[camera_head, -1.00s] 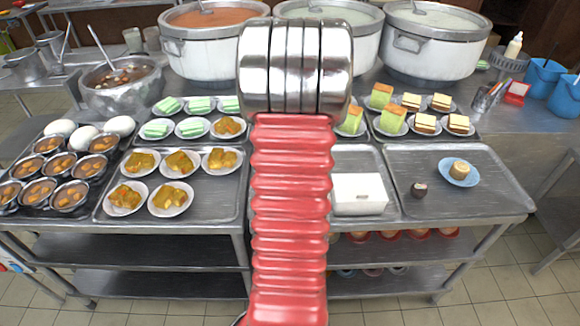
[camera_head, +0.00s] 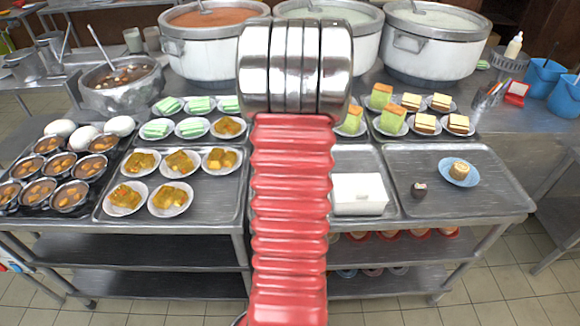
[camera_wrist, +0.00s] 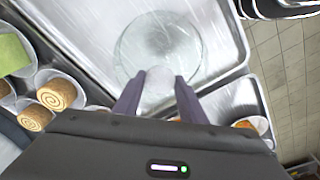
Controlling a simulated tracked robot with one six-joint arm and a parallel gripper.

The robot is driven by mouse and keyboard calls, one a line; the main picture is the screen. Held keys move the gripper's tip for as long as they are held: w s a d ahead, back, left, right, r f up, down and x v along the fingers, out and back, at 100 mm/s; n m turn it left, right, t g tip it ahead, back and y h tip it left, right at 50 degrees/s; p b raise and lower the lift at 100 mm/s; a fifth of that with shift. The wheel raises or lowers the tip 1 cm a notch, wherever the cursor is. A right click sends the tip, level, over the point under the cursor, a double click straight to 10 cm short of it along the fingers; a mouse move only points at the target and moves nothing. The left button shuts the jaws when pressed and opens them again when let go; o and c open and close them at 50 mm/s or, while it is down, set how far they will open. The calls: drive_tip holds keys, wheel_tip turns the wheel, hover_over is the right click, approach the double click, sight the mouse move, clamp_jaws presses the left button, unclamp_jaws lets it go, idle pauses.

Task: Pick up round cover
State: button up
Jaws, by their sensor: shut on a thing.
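The round cover (camera_wrist: 133,48) is a clear, glass-like disc with a pale knob in the middle. In the wrist view it shows at top centre, over a metal tray (camera_wrist: 85,27). My gripper (camera_wrist: 157,80) is shut on the cover's knob, with one dark finger on each side. The gap between the cover and the tray is hard to judge. In the head view my red arm stands in front, and neither the gripper nor the cover can be made out.
In the wrist view, plated rolls (camera_wrist: 62,93) and a green cake (camera_wrist: 14,52) lie at the left. In the head view, a white box (camera_head: 358,197) and a blue plate (camera_head: 471,178) with a small roll lie on trays. Large stockpots (camera_head: 432,58) stand behind.

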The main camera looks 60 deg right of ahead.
clamp_jaws()
wheel_tip(320, 180, up, 10)
idle(0.6)
drive_tip(key=shift+s, duration=0.1)
idle(0.5)
